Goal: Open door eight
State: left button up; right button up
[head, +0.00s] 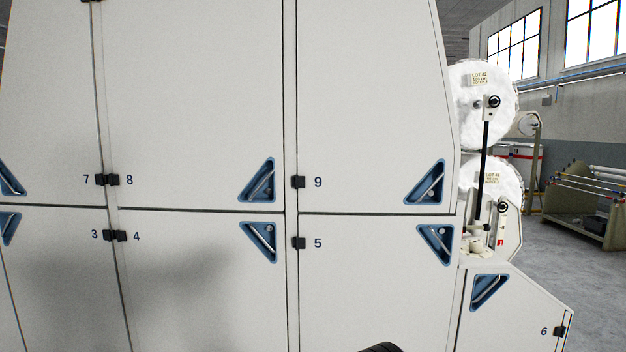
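Door eight (195,100) is the large off-white upper panel left of centre in the head view. It looks shut, flush with its neighbours. The number 8 (129,180) is at its lower left, beside a black hinge block (113,180). Its handle (258,181) is a light bar in a blue triangular recess at the lower right corner. Neither gripper can be made out.
Door nine (365,100) is right of door eight, door four (190,290) below it, door five (370,290) at lower right. All look shut. White fibre rolls (484,100) stand beyond the machine's right edge. Grey floor (590,275) shows at right.

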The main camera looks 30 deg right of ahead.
aim_at(194, 88)
jog(key=z, duration=0.8)
jog(key=i, duration=1.25)
jog(key=z, duration=0.65)
